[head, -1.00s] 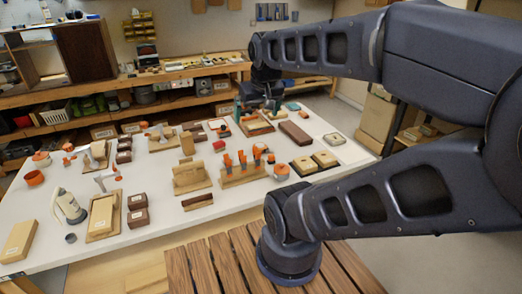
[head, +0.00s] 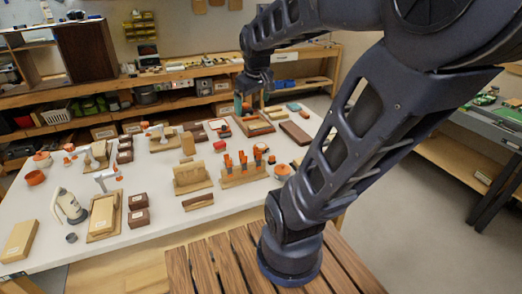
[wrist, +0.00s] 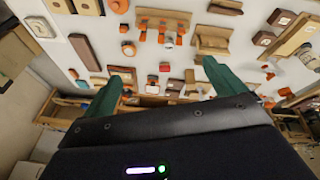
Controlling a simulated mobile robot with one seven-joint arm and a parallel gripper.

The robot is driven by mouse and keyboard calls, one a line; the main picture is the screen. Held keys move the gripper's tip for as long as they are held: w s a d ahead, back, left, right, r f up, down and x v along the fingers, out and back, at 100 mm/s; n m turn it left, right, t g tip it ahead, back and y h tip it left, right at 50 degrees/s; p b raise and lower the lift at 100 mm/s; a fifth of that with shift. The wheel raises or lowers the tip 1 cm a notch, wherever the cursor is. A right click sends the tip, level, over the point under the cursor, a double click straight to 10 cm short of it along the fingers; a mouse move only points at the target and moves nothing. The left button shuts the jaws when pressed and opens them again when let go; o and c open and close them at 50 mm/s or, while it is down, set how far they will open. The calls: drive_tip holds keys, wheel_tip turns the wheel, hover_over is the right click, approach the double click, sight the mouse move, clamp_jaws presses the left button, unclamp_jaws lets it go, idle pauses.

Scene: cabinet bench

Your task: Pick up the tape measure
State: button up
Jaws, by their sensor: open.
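A small red block-like object (head: 220,146) lies on the white table behind the wooden rack of orange-handled tools. It may be the tape measure, but it is too small to be sure. It also shows in the wrist view (wrist: 164,66), seen between the fingers. My gripper (head: 243,106) is above the back of the table, to the right of both. In the wrist view my gripper (wrist: 163,70) has its green fingers wide apart, with nothing held between them.
The tool rack (head: 243,177) and an upright wooden holder (head: 190,178) stand in front of the red object. A brown tray (head: 257,125) and a dark brown block (head: 295,133) lie near my gripper. A workbench (head: 150,82) with shelves runs behind the table.

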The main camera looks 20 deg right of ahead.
drive_tip(key=w+d+f+n+g, duration=0.1)
drive_tip(key=w+d+f+n, duration=0.1)
drive_tip(key=w, duration=0.3)
drive_tip(key=w+d+f+n, duration=0.1)
drive_tip(key=w+n, duration=0.1)
drive_tip(key=w, duration=0.3)
drive_tip(key=n+g, duration=0.3)
drive_tip(key=n, duration=1)
hover_over(261, 145)
wheel_tip(261, 145, down, 27)
drive_tip(key=shift+s+a+f, duration=0.1)
drive_tip(key=shift+s+f, duration=0.05)
drive_tip(key=shift+f, duration=4.9)
drive_tip(key=c, duration=1.1)
drive_tip(key=shift+r, duration=0.1)
drive_tip(key=shift+c, duration=0.2)
